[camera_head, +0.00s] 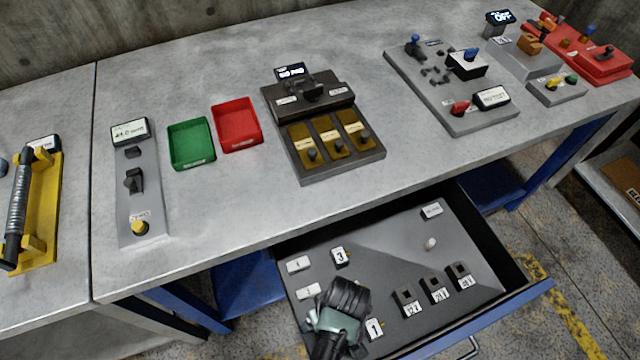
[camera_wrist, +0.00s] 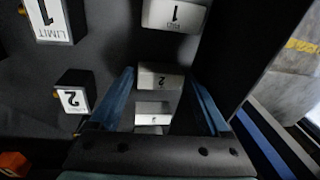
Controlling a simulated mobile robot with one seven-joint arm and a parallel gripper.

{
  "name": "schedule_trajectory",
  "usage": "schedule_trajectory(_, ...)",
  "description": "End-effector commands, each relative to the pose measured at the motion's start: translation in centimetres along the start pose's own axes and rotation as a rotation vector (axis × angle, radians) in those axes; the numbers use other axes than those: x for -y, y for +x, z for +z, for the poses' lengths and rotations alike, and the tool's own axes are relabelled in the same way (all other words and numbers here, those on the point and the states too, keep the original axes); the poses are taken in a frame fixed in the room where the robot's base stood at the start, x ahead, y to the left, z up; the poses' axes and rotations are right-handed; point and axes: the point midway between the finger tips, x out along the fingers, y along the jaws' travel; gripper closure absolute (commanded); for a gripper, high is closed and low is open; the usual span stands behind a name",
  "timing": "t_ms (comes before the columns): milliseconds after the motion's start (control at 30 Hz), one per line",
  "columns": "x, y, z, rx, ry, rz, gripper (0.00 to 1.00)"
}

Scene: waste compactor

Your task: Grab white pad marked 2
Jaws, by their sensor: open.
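The white pad marked 2 (camera_wrist: 160,82) lies in the open drawer (camera_head: 400,235). In the wrist view it shows between my two blue fingers. My gripper (camera_wrist: 160,74) is open, with one finger on each side of the pad and nothing gripped. I cannot tell how far the fingertips are above the drawer floor. In the head view my gripper (camera_head: 338,308) hides this pad. A white pad marked 1 (camera_wrist: 175,14) lies beyond the fingertips. A white pad, seemingly marked 3 (camera_wrist: 153,108), shows nearer the gripper's palm.
A dark block marked 2 (camera_wrist: 74,97) stands beside one finger. Blocks marked 3 (camera_head: 340,256) and 1 (camera_head: 374,328) stand nearby. The drawer wall runs close to the other finger. The worktop (camera_head: 230,205) is above and behind.

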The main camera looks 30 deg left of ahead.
Motion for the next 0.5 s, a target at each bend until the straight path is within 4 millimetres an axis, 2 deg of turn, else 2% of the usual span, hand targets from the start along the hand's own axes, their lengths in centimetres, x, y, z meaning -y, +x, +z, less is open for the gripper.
schedule_trajectory(167, -0.03, -0.04, -0.03, -0.001, 0.0, 0.001, 0.2)
schedule_trajectory(500, -0.04, -0.06, -0.04, -0.001, 0.0, 0.001, 0.81)
